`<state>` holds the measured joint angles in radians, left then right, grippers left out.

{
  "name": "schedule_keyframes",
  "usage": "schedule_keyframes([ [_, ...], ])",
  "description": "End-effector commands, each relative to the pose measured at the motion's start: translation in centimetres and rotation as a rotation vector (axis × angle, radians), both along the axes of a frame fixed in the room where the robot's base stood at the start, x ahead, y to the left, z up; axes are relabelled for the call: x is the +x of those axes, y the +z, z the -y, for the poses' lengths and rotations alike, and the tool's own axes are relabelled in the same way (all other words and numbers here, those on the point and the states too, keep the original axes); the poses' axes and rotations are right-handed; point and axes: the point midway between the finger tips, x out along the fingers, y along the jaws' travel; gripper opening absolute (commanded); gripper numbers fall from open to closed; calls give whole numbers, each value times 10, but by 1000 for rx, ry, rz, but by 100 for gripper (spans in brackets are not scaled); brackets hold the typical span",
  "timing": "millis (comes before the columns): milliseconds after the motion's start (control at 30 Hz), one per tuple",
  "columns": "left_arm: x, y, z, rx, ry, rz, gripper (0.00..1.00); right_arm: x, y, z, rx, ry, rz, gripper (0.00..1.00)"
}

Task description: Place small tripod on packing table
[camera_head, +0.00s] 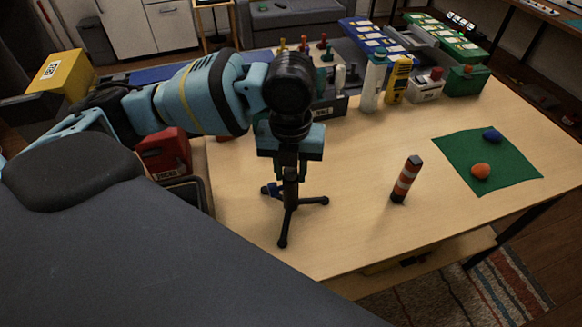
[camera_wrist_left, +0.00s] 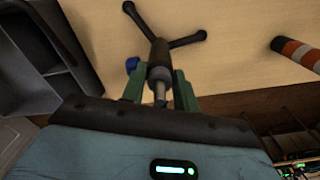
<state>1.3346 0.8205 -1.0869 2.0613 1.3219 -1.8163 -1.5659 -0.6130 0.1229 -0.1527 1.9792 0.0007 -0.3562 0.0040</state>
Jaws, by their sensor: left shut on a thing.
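The small black tripod (camera_head: 289,207) stands upright, legs spread, at or just above the left part of the wooden packing table (camera_head: 350,220); I cannot tell whether its feet touch. My left gripper (camera_head: 290,172) points down and is shut on the tripod's upper post. In the left wrist view the green fingers of the left gripper (camera_wrist_left: 160,92) flank the post, and the tripod's dark legs (camera_wrist_left: 165,40) spread over the table top. A blue knob shows on its side. My right gripper is not in view.
A green cloth (camera_head: 490,150) holds an orange and a blue lump. Bottles and boxes line the back edge. A red box (camera_head: 164,152) and a dark bin (camera_head: 187,190) are at the left edge. The front middle is clear.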

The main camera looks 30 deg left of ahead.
Motion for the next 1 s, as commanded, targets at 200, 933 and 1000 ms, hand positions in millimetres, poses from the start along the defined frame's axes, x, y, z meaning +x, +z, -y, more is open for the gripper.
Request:
schedule_keyframes([
  [200, 0, -1, 0, 0, 0, 1, 0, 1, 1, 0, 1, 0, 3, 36],
  [933, 1, 26, 1, -1, 0, 6, 52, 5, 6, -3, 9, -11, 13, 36],
  [1000, 1, 40, 1, -2, -1, 7, 52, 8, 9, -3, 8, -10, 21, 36],
])
